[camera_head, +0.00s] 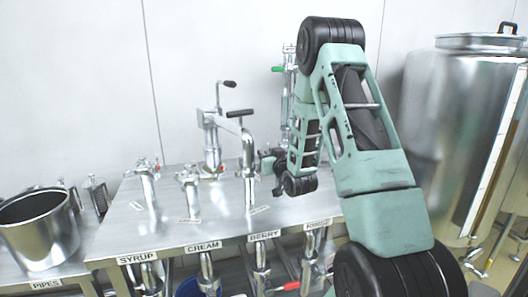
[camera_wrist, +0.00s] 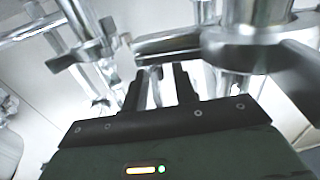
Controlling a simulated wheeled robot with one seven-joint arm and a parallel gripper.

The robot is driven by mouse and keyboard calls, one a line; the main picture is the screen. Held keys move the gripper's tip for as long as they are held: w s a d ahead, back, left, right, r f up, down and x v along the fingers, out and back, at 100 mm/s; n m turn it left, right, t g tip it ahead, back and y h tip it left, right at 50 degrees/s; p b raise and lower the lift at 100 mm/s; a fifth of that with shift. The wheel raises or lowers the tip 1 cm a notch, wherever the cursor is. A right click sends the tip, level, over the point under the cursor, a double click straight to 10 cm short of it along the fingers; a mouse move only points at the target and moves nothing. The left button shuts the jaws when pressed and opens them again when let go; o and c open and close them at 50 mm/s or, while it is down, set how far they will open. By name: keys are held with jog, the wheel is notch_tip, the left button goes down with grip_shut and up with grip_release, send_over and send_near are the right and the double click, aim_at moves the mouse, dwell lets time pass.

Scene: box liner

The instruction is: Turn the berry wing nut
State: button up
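The BERRY label (camera_head: 264,235) is on the table's front edge, with an upright metal pipe (camera_head: 249,170) standing behind it. My gripper (camera_head: 266,163) is at the right side of that pipe, near its upper half. In the wrist view my two dark fingers (camera_wrist: 158,88) are apart, with bright metal showing between and beyond them. A thick pipe with a round collar (camera_wrist: 255,45) is close at the right. A grey winged nut (camera_wrist: 85,50) shows on a rod at the upper left; I cannot tell which line it belongs to. No berry wing nut is clearly visible in the head view.
SYRUP (camera_head: 137,258), CREAM (camera_head: 203,246) and RINSE (camera_head: 318,224) labels mark neighbouring pipes on the metal table (camera_head: 170,225). A steel pot (camera_head: 40,232) stands left, a large steel tank (camera_head: 450,120) right.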

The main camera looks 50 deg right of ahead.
jog(key=shift+c, duration=0.3)
grip_shut()
jog(key=shift+b, duration=0.3)
jog(key=shift+f+n+t+y+b, duration=0.1)
jog(key=shift+n+t+y+b, duration=0.25)
jog(key=shift+y, duration=0.25)
jog(key=shift+n+t+y+b, duration=0.4)
jog(key=shift+n+y, duration=0.75)
jog(key=shift+y, duration=0.55)
